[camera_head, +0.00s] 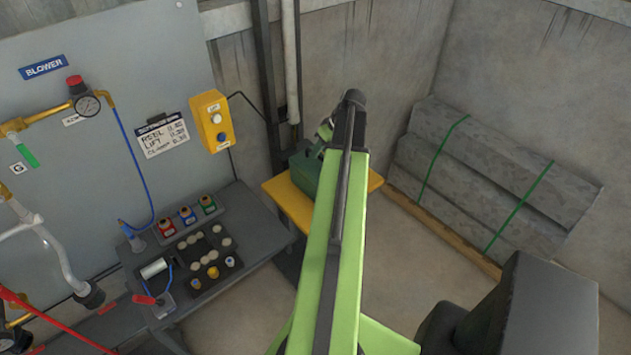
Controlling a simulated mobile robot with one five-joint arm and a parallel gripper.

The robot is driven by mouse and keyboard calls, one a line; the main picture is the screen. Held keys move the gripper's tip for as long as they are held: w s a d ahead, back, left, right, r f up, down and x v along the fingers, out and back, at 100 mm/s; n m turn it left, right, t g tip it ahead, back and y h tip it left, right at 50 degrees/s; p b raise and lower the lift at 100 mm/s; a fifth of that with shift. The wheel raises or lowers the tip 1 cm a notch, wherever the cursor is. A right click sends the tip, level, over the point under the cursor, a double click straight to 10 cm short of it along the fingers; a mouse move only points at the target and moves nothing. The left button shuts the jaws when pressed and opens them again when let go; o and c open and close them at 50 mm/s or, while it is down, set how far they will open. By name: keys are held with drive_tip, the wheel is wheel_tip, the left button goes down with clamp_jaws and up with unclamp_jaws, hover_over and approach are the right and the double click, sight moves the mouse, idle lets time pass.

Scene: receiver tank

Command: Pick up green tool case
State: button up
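The green tool case (304,172) stands on a yellow-topped stand (288,200) in the back corner, beside the wall post. My light green arm reaches up the middle of the view and covers the right part of the case. A small green and dark part, which looks like my gripper (322,140), shows at the top of the case, left of the arm's far end. Its fingers are mostly hidden, so I cannot tell whether they are open or touch the case.
A dark bench (222,255) with small parts and coloured spools stands left of the stand. A yellow control box (212,121) hangs on the grey panel above. Floor between is bare.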

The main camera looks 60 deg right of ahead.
sight(317, 171)
drive_tip(key=b+x, duration=0.3)
drive_tip(key=x, duration=0.1)
drive_tip(key=shift+w+d+f, duration=0.15)
drive_tip(key=shift+w+f, duration=0.1)
drive_tip(key=shift+f, duration=0.05)
drive_tip(key=shift+r, duration=0.2)
clamp_jaws()
idle(0.8)
